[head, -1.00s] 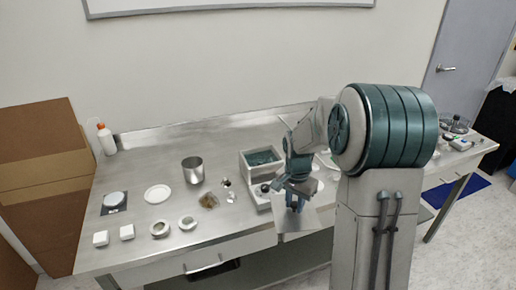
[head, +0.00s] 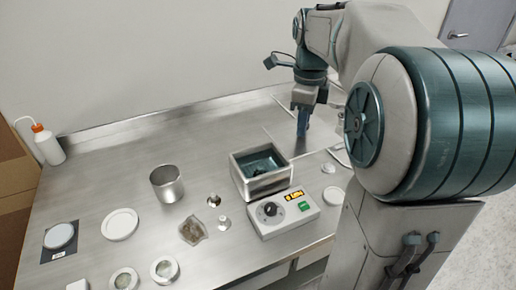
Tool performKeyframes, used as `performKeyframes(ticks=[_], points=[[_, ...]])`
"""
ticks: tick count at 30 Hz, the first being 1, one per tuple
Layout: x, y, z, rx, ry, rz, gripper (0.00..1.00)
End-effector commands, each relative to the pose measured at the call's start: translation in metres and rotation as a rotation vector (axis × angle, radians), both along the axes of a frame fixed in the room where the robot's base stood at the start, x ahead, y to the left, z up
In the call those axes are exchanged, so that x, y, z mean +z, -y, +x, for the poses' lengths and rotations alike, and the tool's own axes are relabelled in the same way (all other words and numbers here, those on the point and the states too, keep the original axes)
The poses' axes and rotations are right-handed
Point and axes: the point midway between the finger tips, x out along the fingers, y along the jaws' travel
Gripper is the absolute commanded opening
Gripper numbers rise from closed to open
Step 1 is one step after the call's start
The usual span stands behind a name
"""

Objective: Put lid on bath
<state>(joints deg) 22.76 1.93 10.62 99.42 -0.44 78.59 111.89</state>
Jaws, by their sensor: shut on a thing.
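The bath (head: 262,188) is a square grey steel tank with dark liquid or contents inside. It is open at the top and stands behind a white control unit with a black knob, a lit display and a green button. My gripper (head: 302,132) points down over the steel bench, behind and to the right of the bath and clear of it. It is shut on what seems to be the lid, whose outline is hard to make out against the steel. My arm's body hides part of the right side.
A steel beaker (head: 166,184), a white dish (head: 120,224), a scale (head: 60,237), a wash bottle (head: 47,146) and small weights (head: 214,200) stand to the left. A crumpled brown piece (head: 192,231) and round jars (head: 164,269) lie in front. The bench behind the bath is clear.

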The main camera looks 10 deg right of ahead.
Motion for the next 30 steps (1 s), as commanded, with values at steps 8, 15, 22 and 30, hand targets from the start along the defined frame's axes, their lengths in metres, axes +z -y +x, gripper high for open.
performKeyframes(ticks=[8, 15, 22, 30], points=[[-0.038, -0.053, 0.035, 0.008, -0.005, 0.002, 0.00], [-0.060, -0.083, 0.056, 0.005, -0.002, 0.001, 0.00], [-0.082, -0.087, 0.058, 0.003, -0.004, 0.001, 0.00], [-0.103, -0.087, 0.058, 0.003, 0.000, 0.000, 0.00]])
